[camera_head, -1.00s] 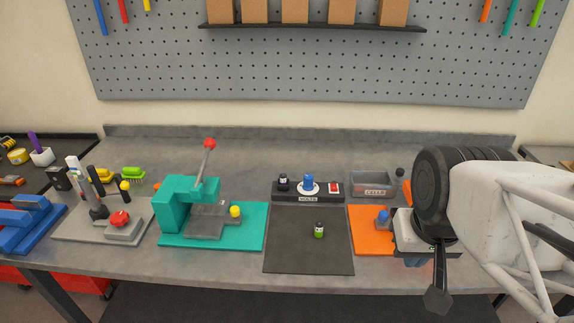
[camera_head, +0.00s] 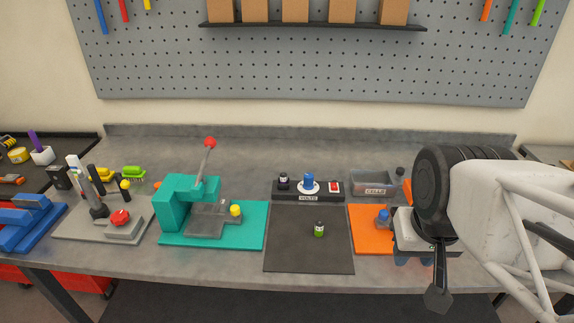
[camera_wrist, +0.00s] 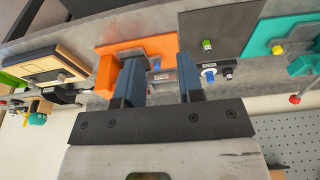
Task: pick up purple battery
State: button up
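I cannot make out a clearly purple battery in either view.
A volts tester (camera_head: 308,197) with a blue cylinder stands behind the mat. A teal lever press (camera_head: 190,205) is left of the mat. A grey board with a red button (camera_head: 120,217) is farther left. The bench front edge is clear.

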jog(key=o, duration=0.4)
jog(key=shift+c, duration=0.2)
